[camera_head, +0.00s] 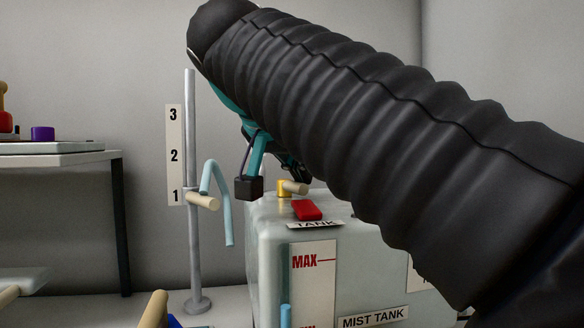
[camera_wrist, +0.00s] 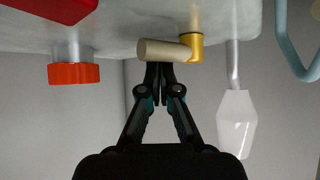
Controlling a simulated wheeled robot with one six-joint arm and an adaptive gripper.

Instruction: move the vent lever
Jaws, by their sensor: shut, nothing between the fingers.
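The vent lever appears to be the beige handle on a yellow elbow (camera_head: 291,188) on top of the mist tank (camera_head: 262,235). In the wrist view the lever's beige handle (camera_wrist: 163,51) lies sideways, with its yellow elbow at the right end. My gripper (camera_wrist: 160,69) is shut and empty, its fingertips right at the handle's edge; I cannot tell whether they touch. In the head view my arm hides most of the gripper.
A red block (camera_head: 307,210) sits on the tank beside the lever. A post (camera_head: 191,250) with a numbered scale (camera_head: 174,155) and light-blue hooked tube (camera_head: 216,180) stands left. The wrist view shows a red cap (camera_wrist: 75,73) and white nozzle (camera_wrist: 236,120).

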